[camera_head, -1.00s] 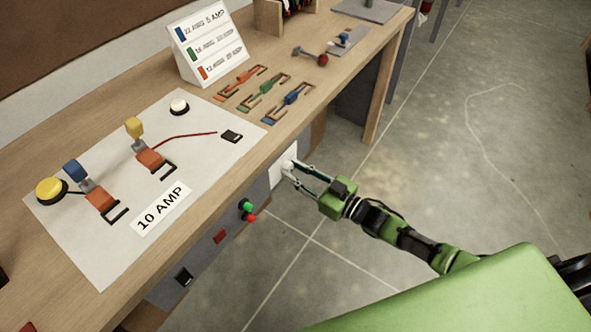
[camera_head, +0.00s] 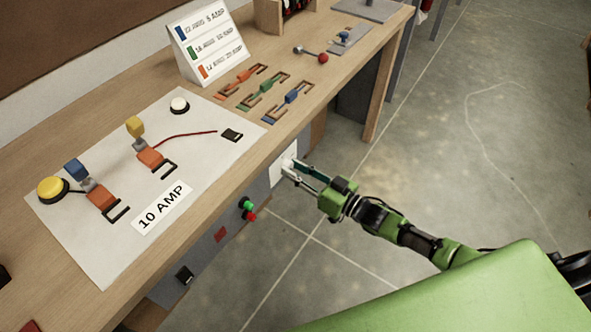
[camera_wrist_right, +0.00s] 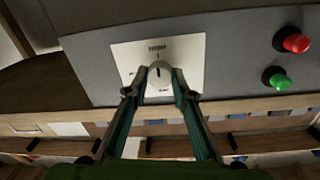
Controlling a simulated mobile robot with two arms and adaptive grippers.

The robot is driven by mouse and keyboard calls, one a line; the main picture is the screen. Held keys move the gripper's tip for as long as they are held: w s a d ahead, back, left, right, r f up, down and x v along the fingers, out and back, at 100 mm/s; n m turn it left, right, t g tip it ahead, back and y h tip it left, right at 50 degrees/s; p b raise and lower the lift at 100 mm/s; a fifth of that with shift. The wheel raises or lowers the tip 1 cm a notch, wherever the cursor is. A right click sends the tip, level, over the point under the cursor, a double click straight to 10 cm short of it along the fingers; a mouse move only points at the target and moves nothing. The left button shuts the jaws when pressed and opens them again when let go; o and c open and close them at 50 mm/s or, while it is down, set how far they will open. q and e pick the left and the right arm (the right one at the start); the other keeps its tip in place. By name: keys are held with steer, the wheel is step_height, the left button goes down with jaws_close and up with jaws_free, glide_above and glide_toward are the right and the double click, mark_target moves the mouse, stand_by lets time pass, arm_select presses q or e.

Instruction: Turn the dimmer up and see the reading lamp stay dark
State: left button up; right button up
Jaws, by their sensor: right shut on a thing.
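The dimmer is a round white knob (camera_wrist_right: 160,74) on a white plate (camera_wrist_right: 192,52) on the bench's front panel. A dark mark on the knob points roughly up toward the lettering in the wrist view. My right gripper (camera_head: 290,169) is shut on the knob, with one finger on each side, as the wrist view also shows (camera_wrist_right: 155,92). On the white board lie a white dome (camera_head: 179,105) and a yellow dome (camera_head: 52,189); I cannot tell which, if either, is the reading lamp. Neither visibly glows. My left gripper is not in view.
A green button (camera_head: 249,204) and a red button (camera_head: 250,215) stick out of the panel beside the dimmer. The white board (camera_head: 90,250) has orange clips and a 10 AMP label (camera_head: 162,208). Several coloured fuse pieces (camera_head: 264,82) lie on the wooden bench. The floor at right is clear.

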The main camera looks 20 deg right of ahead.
steer(key=o, duration=1.1)
steer(key=v, duration=1.2)
steer(key=shift+f, duration=0.1)
steer(key=s+d+f+m+g+h, duration=0.1)
steer(key=s+d+f+h, duration=0.15)
steer(key=f, duration=0.65)
steer(key=s+d+f+m+g+h, duration=0.1)
steer(key=s+d+f+g+h, duration=0.15)
steer(key=f, duration=0.65)
steer(key=s+d+f+g+h, duration=0.1)
steer(key=s+d+f+h, duration=0.2)
steer(key=f, duration=0.5)
steer(key=s+a+f+g, duration=0.3)
steer(key=s+f, duration=0.3)
steer(key=s, duration=0.4)
steer(key=s+a+f+g+h, duration=0.1)
steer(key=s+a+f+g, duration=0.1)
steer(key=s+f, duration=0.4)
steer(key=s+a+f+g+h, duration=0.1)
steer(key=s+a+f+g, duration=0.2)
steer(key=s, duration=1.3)
step_height(320, 180, down, 3)
steer(key=shift+a+f+g, duration=0.1)
steer(key=shift+a+g, duration=0.2)
steer(key=shift+g, duration=0.35)
